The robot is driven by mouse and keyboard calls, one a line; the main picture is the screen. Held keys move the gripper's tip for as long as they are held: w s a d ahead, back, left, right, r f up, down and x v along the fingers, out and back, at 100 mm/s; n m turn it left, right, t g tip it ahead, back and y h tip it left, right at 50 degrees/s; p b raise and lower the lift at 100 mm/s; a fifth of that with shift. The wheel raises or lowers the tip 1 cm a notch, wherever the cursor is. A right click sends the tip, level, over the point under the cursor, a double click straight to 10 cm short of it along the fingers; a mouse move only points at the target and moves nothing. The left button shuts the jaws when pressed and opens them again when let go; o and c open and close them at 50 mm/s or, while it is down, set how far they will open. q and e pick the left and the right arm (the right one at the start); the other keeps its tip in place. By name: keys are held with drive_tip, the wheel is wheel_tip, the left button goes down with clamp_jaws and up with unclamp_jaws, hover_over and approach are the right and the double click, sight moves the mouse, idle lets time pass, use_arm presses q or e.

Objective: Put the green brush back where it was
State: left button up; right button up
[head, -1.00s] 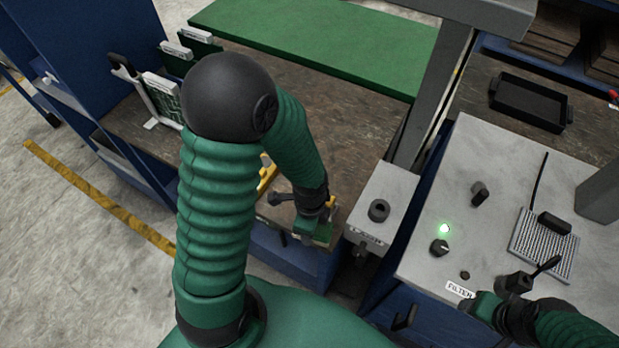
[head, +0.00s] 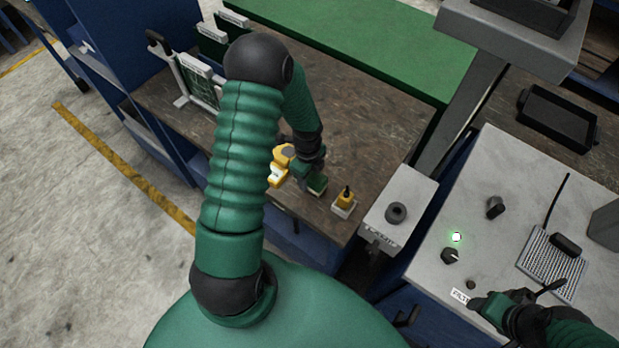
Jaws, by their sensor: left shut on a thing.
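My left gripper (head: 308,178) is over the front edge of the brown bench, below the bent green arm. It is shut on a small green block with a pale lower edge, which looks like the green brush (head: 318,186). The fingers and my arm hide part of it, and I cannot tell whether it touches the bench. A yellow piece (head: 281,165) stands just left of the gripper. A yellow, black-tipped item in a pale square base (head: 343,208) stands to its right. My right gripper (head: 484,306) is at the grey panel's front edge; its jaw opening is unclear.
A grey box with a round black knob (head: 397,212) stands right of the bench. The grey panel (head: 440,270) carries knobs, a lit lamp (head: 456,237) and a ribbed plate (head: 553,262). Racked boards (head: 201,80) and a green mat (head: 350,45) lie behind. The bench middle is clear.

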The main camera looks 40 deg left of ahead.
use_arm(q)
drive_tip(key=shift+s+f, duration=0.15)
drive_tip(key=shift+f, duration=0.9)
drive_tip(key=shift+w+d, duration=0.1)
drive_tip(key=shift+w, duration=0.15)
drive_tip(key=o, duration=1.1)
drive_tip(key=shift+w+d, duration=0.1)
drive_tip(key=shift+d, duration=0.1)
drive_tip(key=shift+o, duration=1.1)
drive_tip(key=shift+s+r, duration=0.1)
drive_tip(key=shift+s, duration=0.1)
